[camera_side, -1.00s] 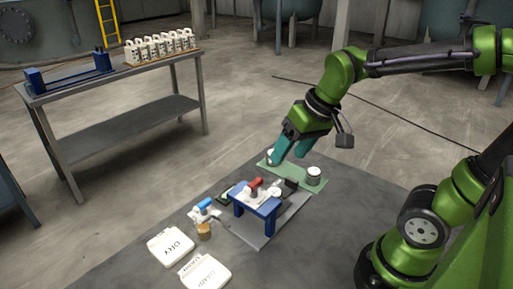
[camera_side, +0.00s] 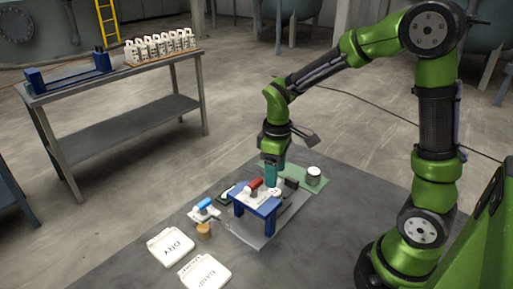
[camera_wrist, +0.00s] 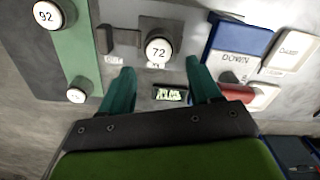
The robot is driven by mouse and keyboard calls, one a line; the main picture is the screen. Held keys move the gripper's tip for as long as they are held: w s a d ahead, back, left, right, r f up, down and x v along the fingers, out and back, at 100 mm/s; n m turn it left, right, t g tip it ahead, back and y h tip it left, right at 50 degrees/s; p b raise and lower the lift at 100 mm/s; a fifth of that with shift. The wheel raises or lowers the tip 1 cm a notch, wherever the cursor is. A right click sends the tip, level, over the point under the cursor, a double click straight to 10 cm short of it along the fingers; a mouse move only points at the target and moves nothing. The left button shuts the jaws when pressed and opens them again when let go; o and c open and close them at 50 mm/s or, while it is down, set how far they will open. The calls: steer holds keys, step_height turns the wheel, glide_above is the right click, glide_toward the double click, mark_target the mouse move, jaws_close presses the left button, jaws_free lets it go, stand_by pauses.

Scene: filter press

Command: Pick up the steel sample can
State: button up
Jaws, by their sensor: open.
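My gripper (camera_side: 272,172) points down over the left part of the green mat, its teal fingers apart and empty. A grey metal can (camera_side: 314,176) with a pale top stands upright on the mat, right of the gripper. The wrist view shows a round top marked 92 (camera_wrist: 48,14) on the mat, a smaller pale round top (camera_wrist: 76,95), and one marked 72 (camera_wrist: 158,48) ahead of the fingers. I cannot tell from labels which is the sample can.
A blue stand (camera_side: 257,206) with a red cylinder (camera_side: 256,184) is close in front of the gripper. White DRY (camera_side: 171,247) and DAMP (camera_side: 205,272) pieces lie at front left. A small display (camera_wrist: 170,95) shows between the fingers. The table's right side is clear.

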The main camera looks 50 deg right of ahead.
mark_target(274, 191)
step_height(274, 191, down, 8)
steer(key=shift+w+f, duration=0.15)
steer(key=c, duration=0.9)
